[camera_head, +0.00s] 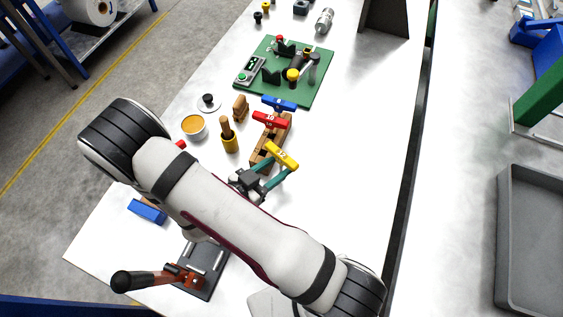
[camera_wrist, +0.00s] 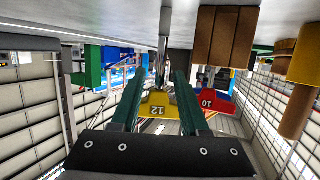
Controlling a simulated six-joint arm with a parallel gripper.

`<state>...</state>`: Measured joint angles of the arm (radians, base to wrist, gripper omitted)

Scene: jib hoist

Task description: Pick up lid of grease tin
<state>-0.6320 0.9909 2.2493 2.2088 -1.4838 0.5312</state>
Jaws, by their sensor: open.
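The lid (camera_head: 208,102) is a pale flat disc with a black knob, lying on the white bench in the head view. The open grease tin (camera_head: 193,127), with orange grease inside, stands just nearer than it. My gripper (camera_head: 280,164) is open, to the right of and nearer than both, with teal fingers. In the wrist view the fingertips (camera_wrist: 160,73) stand on either side of the metal shank of a yellow T-handle marked 12 (camera_wrist: 158,107). I cannot tell whether they touch it. The lid and tin do not show in the wrist view.
A wooden block (camera_head: 284,124) with red (camera_head: 270,121) and blue (camera_head: 279,103) T-handles stands beside my gripper. A yellow cup with a wooden-handled tool (camera_head: 229,142) and a small wooden piece (camera_head: 240,108) stand near the tin. A green fixture board (camera_head: 312,91) lies beyond. The bench's right side is clear.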

